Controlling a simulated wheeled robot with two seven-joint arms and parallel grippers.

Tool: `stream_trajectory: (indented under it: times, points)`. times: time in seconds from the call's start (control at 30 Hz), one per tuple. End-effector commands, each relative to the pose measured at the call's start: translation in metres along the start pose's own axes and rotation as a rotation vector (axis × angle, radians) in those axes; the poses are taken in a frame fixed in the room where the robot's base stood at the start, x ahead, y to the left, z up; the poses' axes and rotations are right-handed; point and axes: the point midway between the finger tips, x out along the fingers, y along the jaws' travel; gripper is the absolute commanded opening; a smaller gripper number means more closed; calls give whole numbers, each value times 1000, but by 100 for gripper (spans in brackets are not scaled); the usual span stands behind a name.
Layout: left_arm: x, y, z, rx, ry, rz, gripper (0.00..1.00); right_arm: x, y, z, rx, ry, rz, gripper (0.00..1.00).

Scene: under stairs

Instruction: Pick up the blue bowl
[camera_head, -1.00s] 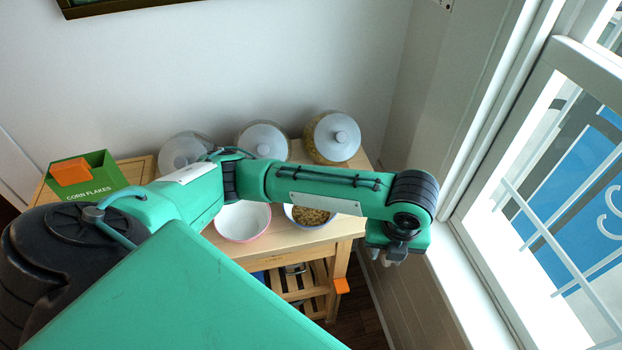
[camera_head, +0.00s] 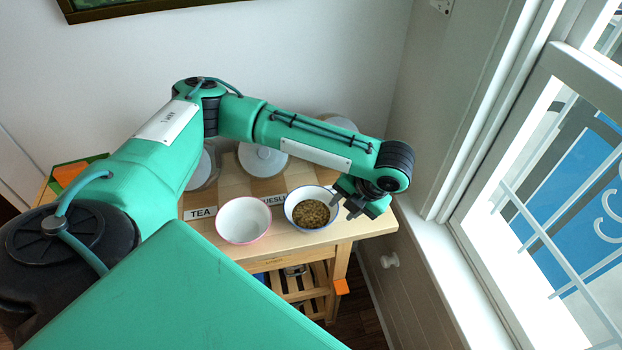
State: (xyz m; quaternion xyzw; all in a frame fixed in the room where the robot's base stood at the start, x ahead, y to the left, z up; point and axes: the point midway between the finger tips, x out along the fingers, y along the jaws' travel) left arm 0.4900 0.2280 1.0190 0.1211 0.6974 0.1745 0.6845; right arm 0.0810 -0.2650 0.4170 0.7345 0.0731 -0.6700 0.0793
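The blue bowl (camera_head: 296,200), white inside with a blue rim, stands upright on the wooden table and holds brown grainy food (camera_head: 311,214). My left gripper (camera_head: 343,206) is at the bowl's right rim, pointing down and left. Its two fingertips show apart, so it is open. One fingertip overlaps the rim in the picture; I cannot tell whether it touches or straddles it. The gripper hides part of the bowl's right side. My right gripper is not in view.
A white bowl with a pink rim (camera_head: 243,220) stands just left. Lidded jars (camera_head: 262,160) stand behind, partly hidden by my arm. A green box (camera_head: 66,178) is at the far left. The window (camera_head: 545,190) and its sill (camera_head: 450,280) bound the right side.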

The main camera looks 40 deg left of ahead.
Motion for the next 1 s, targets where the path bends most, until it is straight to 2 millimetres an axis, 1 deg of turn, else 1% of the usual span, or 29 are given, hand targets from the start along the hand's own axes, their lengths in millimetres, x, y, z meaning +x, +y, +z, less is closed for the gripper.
stream_trajectory:
  times: [0.1,0.27,0.37,0.47,0.6,0.7,0.9,0.93,1.0]
  points:
    - [16,0,0,-1,2,1,36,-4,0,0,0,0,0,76]
    - [26,0,0,-1,0,0,36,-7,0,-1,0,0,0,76]
    - [36,0,-2,0,2,1,36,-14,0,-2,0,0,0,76]
    - [51,0,-4,-1,3,2,36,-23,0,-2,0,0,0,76]
    - [70,-1,-4,-1,1,0,36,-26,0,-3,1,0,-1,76]
    - [76,-2,-4,0,-2,0,36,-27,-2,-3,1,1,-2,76]
    - [77,-2,-4,0,-2,-1,36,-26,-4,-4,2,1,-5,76]
    - [77,-2,-4,0,-2,-1,32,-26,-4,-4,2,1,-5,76]
    - [77,-2,-4,0,-2,-1,18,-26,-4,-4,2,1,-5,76]
